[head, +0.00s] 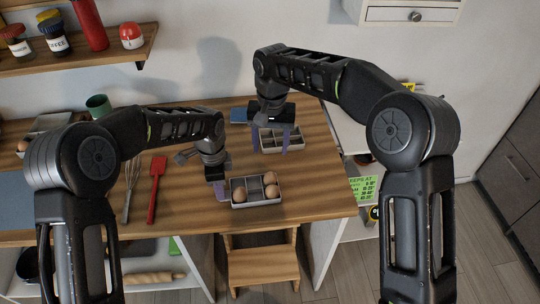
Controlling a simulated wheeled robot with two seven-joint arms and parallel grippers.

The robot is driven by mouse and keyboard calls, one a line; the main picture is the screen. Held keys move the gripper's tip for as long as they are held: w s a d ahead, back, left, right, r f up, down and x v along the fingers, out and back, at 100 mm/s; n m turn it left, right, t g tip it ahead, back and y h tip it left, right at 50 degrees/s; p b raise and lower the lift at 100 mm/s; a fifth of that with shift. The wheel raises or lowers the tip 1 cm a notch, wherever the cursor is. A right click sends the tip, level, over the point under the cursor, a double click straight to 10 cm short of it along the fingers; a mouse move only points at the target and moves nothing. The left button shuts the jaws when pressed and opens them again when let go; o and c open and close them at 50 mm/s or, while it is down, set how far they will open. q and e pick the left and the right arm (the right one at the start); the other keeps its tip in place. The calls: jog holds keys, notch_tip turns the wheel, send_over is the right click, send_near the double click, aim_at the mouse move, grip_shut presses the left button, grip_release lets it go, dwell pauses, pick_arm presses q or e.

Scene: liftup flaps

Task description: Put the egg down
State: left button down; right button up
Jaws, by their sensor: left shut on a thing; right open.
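My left gripper (221,190) is shut, low at the left side of the near egg box (257,204). The egg in its grip is hidden behind the fingers and wrist. The near box is grey with compartments and holds an egg (239,194) at its left front and two more eggs (271,185) on its right side. My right gripper (271,140) is open, its two purple fingers apart over the far box (296,149). That far box has dividers and no egg shows in it; part of it is hidden by the gripper.
A whisk (131,185) and a red spatula (155,187) lie left of my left gripper on the wooden table (190,205). A green cup (98,105) stands at the back left. A blue object (239,115) is behind my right gripper. A wooden stool (263,262) stands below the table's front edge.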

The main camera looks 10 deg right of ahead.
jog(key=shift+r, duration=0.4)
pick_arm(q)
jog(key=c, duration=0.9)
grip_release()
jog(key=shift+c, duration=0.2)
jog(key=shift+r, duration=0.15)
notch_tip(320, 180, up, 12)
jog(key=shift+f, duration=0.2)
pick_arm(e)
jog(key=shift+f, duration=0.1)
